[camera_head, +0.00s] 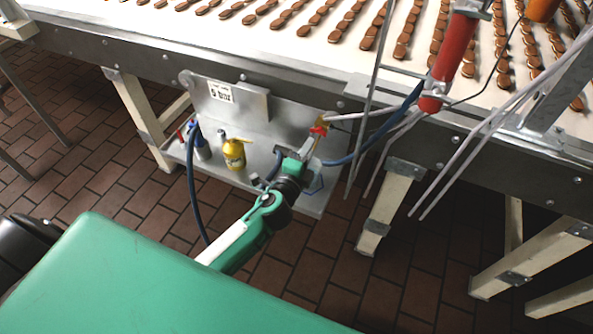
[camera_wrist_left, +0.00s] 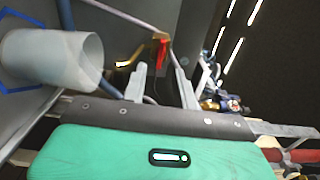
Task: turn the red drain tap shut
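The red drain tap (camera_head: 318,130) sits on a brass fitting at the right end of the metal shelf panel under the conveyor. In the left wrist view the red tap handle (camera_wrist_left: 161,50) stands upright next to a brass pipe. My left gripper (camera_head: 310,143) is right at the tap, reaching in from below. In the left wrist view its two fingers (camera_wrist_left: 161,70) are spread apart, with the handle showing between and just beyond their tips. I cannot tell whether either finger touches it. The gap between the fingers looks empty. My right gripper is out of view.
A yellow bottle (camera_head: 234,153) and smaller cans stand on the metal shelf (camera_head: 265,181). Blue hoses (camera_head: 192,190) run beside the shelf and the tap. A pale cylinder (camera_wrist_left: 62,60) is close to the left of my gripper. The conveyor (camera_head: 300,45) with biscuits is above.

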